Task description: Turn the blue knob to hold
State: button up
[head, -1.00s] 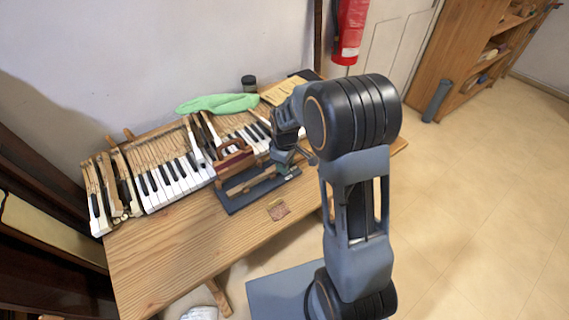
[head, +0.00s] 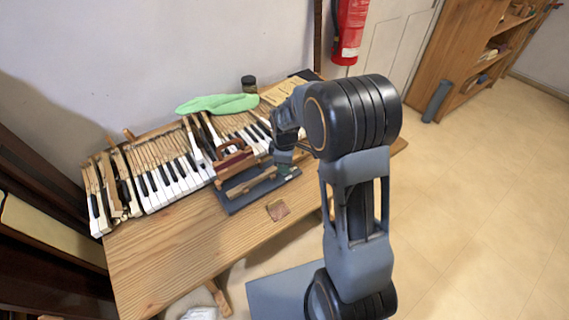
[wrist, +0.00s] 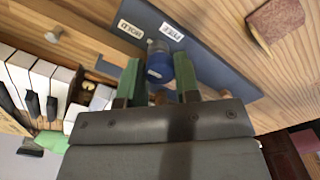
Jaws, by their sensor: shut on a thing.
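The blue knob (wrist: 159,68) is on a dark blue board (wrist: 205,58) in the wrist view. Two white labels sit beside it on the board: HOLD (wrist: 129,29) and FREE (wrist: 172,31). A grey piece at the knob's edge lies between the labels, nearer FREE; I cannot tell the exact setting. My gripper (wrist: 158,73) has its green fingers on either side of the knob and is shut on it. In the head view my gripper (head: 284,156) is at the board's right end, and my arm hides the knob.
Piano keys (head: 175,180) lie along the wooden table (head: 170,245) left of the board. A green cloth (head: 220,103) and a dark jar (head: 249,83) are behind. A brown leather patch (head: 278,210) lies in front of the board.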

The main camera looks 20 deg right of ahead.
jog(key=o, duration=0.9)
notch_tip(320, 180, up, 14)
jog(key=shift+f+p, duration=0.1)
jog(key=shift+p, duration=0.2)
dwell(0.4)
jog(key=s+r+m+t+p, duration=0.1)
jog(key=s+m, duration=0.3)
jog(key=s, duration=0.1)
jog(key=s+r+m+t, duration=0.1)
jog(key=s+m, duration=0.3)
jog(key=s, duration=0.2)
jog(key=s+r+m+t+p, duration=0.1)
jog(key=s+m, duration=0.3)
jog(key=s, duration=0.2)
jog(key=shift+a+r+m+t+p, duration=0.3)
jog(key=shift+r+p, duration=0.05)
